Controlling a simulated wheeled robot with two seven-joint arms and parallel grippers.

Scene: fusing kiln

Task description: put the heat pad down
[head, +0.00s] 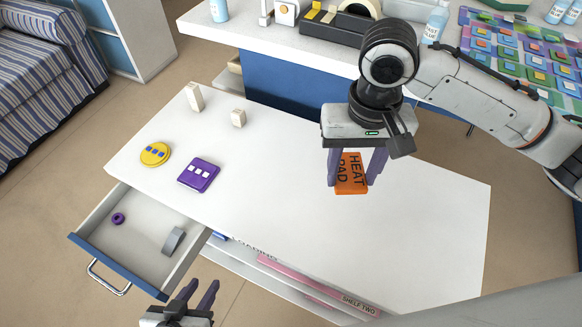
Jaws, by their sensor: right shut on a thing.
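The orange heat pad (351,186), lettered "HEAT PAD", hangs between the purple fingers of my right gripper (356,178), which is shut on it. The pad is over the right half of the white tabletop (290,190). From this angle I cannot tell whether its lower edge touches the surface. My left gripper (201,288) is at the bottom of the view, in front of the table and near the open drawer. Its fingers stand apart with nothing between them.
A yellow disc (154,154), a purple square (199,175) and two cream blocks (195,97) (238,118) stand on the table's left half. The open drawer (130,236) holds a purple ring and a grey piece. A cluttered counter (290,42) is behind. The table's right side is clear.

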